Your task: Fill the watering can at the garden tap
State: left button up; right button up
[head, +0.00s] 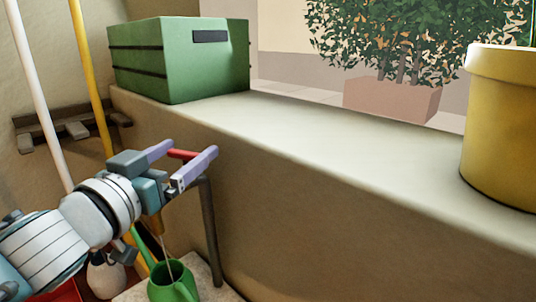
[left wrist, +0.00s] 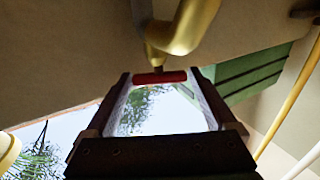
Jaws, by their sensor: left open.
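The green watering can (head: 174,287) stands at the bottom of the head view, below the brass tap (head: 153,222). A thin pale stream (head: 164,246) runs from the tap down to the can's opening. The water level inside cannot be made out. My left gripper (head: 193,150) is open at the tap's red handle (head: 183,154), which lies between its fingers. In the left wrist view the brass spout (left wrist: 190,28) is close above, and the red handle (left wrist: 160,77) shows between the dark fingers. Whether either finger touches it is unclear. My right gripper is out of view.
A green crate (head: 135,70) stands on the wide ledge (head: 300,130), with a yellow pot (head: 496,130) at its right end. The ledge between them is clear. White (head: 40,100) and yellow poles (head: 90,80) lean at the left. A grey pipe (head: 211,230) rises beside the can.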

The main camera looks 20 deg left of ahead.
pick_arm(q)
jog(key=shift+w, duration=0.3)
